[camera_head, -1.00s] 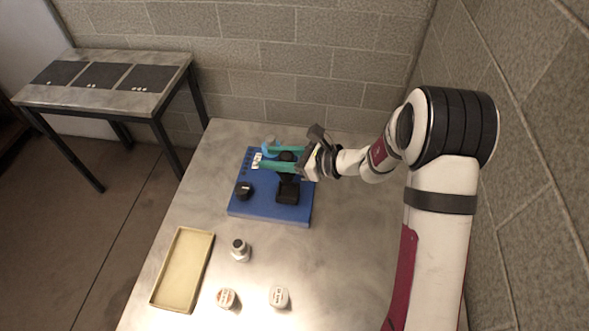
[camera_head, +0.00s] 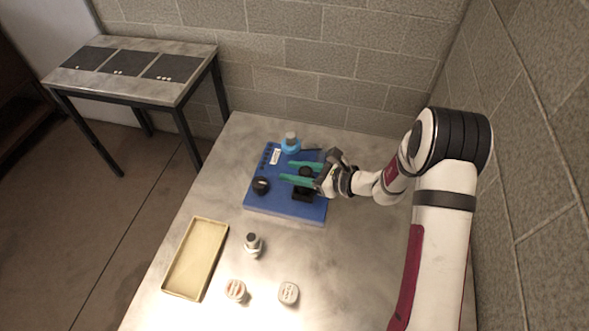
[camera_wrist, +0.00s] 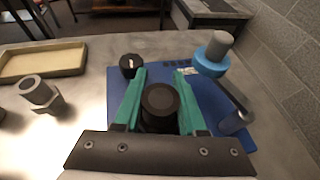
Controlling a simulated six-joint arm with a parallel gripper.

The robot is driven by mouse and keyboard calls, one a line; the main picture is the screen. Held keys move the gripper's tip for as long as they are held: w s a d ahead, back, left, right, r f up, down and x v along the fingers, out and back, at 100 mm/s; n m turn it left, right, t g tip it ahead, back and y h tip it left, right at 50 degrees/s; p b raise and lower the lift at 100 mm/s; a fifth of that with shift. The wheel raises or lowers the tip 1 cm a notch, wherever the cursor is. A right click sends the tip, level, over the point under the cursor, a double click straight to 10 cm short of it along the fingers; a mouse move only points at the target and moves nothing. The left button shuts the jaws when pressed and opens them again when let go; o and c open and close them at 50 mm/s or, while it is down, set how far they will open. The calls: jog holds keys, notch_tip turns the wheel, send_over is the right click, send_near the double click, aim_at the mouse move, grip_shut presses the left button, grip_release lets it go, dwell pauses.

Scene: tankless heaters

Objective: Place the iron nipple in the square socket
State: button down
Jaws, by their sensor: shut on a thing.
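The iron nipple appears as a dark round cylinder (camera_wrist: 160,100) between my green fingers in the wrist view. It also shows as a dark shape (camera_head: 306,172) in the head view. My gripper (camera_head: 288,171) is shut on it, with one finger on each side (camera_wrist: 160,76). The square socket (camera_head: 303,195) is a black block on the blue board (camera_head: 285,208), close by the held nipple towards the front. The fingers and nipple hide part of it. I cannot tell whether the nipple's lower end is inside the socket or above it.
The board also bears a black round socket (camera_head: 261,186) and a blue ring with a grey cylinder (camera_head: 291,145). A metal fitting (camera_head: 253,245), two pale round parts (camera_head: 235,291) (camera_head: 288,293) and a tan tray (camera_head: 190,260) stand in front. A wall lies behind.

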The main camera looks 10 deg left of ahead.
jog(key=shift+f, duration=0.5)
jog(key=shift+c, duration=2)
grip_release()
jog(key=v, duration=1.6)
jog(key=s+a+r+n+g+h, duration=0.1)
jog(key=s+r+n+g+h, duration=0.15)
jog(key=s+r+n, duration=0.4)
jog(key=s+a+r+n+g+h, duration=0.2)
jog(key=s+n+g, duration=0.1)
jog(key=s, duration=0.6)
jog(key=s+d+n+t+h, duration=0.2)
jog(key=s+d+n+h, duration=0.4)
jog(key=s, duration=0.4)
jog(key=shift+s+d+r+h, duration=0.35)
jog(key=shift+d, duration=0.15)
